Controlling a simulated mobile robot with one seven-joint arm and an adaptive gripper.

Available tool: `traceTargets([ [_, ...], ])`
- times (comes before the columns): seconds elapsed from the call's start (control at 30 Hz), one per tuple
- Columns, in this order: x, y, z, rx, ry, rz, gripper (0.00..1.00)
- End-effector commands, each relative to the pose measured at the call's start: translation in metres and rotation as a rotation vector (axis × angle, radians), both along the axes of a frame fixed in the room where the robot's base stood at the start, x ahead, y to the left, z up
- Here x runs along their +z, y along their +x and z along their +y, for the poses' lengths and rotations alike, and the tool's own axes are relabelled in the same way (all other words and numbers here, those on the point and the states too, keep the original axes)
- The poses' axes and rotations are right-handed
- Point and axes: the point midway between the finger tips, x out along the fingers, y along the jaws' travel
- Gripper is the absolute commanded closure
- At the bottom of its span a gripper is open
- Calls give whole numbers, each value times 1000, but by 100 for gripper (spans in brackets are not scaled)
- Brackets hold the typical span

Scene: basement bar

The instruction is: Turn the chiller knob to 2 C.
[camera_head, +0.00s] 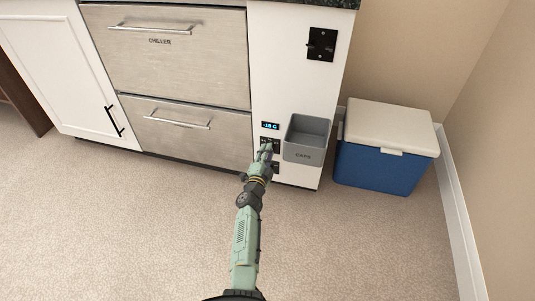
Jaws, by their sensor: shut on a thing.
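The stainless drawer front labelled CHILLER (170,65) is at the upper left of centre, closed. On the white panel to its right, a small display (270,126) glows blue and seems to read -18 C. Just below it is a dark control plate (276,146) with a knob, mostly hidden by my gripper. My gripper (267,147) is at this plate, shut on the knob. The knob's marks and pointer are too small to read. A second dark plate (275,167) sits lower, partly behind my gripper.
A grey bin labelled CAPS (306,139) is mounted close to the right of the plates. A blue cooler with a white lid (385,150) stands on the floor further right. A black wall plate (321,44) is higher up. The carpet (130,220) in front is clear.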

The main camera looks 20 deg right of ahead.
Motion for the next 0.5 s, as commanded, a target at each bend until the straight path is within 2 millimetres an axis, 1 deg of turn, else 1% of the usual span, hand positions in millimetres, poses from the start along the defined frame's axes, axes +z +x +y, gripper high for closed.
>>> traceTargets([
  [0.13, -1, 0, 0, 1, -1, 1, 100],
  [0.17, -1, 0, 0, 1, -1, 1, 72],
  [0.43, 0, 0, 0, 1, -1, 1, 54],
  [0.5, 0, 0, 0, 1, -1, 1, 52],
])
